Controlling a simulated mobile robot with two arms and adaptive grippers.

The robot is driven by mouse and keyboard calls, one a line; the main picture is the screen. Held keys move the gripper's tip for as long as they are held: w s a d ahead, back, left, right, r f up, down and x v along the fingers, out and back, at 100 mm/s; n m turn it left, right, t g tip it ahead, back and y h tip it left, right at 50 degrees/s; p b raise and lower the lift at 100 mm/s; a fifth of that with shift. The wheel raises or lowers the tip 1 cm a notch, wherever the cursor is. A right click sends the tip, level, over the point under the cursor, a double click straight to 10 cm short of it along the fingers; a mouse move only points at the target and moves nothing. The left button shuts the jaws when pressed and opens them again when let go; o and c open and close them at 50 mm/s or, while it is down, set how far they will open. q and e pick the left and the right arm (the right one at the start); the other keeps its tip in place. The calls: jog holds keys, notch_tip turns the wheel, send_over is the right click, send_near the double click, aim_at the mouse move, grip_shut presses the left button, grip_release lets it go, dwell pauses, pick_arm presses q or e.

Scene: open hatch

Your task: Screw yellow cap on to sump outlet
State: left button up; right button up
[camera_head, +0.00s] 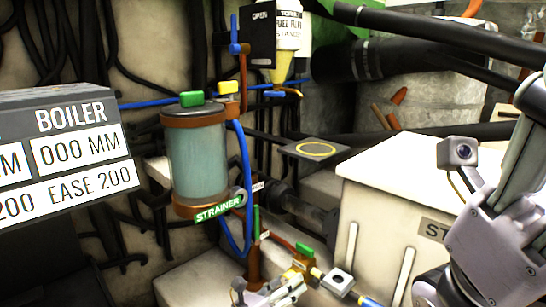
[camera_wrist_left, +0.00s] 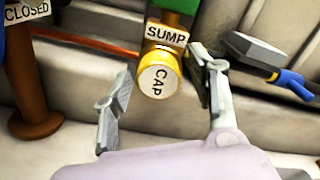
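The round yellow cap (camera_wrist_left: 158,80), its face marked CAP, shows in the left wrist view directly below the SUMP label (camera_wrist_left: 166,36). It appears at the end of the sump outlet; the outlet itself is hidden behind it, and I cannot tell whether the threads engage. My left gripper (camera_wrist_left: 160,92) is open, with one finger on each side of the cap and visible gaps to it. In the head view my left gripper (camera_head: 268,293) is low at the bottom edge, beside the yellow fitting. My right arm is at the right; its fingers do not show.
A STRAINER cylinder (camera_head: 196,160) stands above left, with a blue hose (camera_head: 245,190) beside it. A BOILER sign block (camera_head: 65,145) juts in at left. A white box (camera_head: 400,190) stands at right. In the wrist view a blue-ended handle (camera_wrist_left: 270,60) lies close right of the fingers.

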pick_arm(q)
jog(key=shift+o, duration=0.3)
jog(key=shift+a+f, duration=0.1)
jog(key=shift+a, duration=0.05)
jog(key=v, duration=0.9)
dwell(0.3)
jog(key=shift+s, duration=0.1)
dwell(1.4)
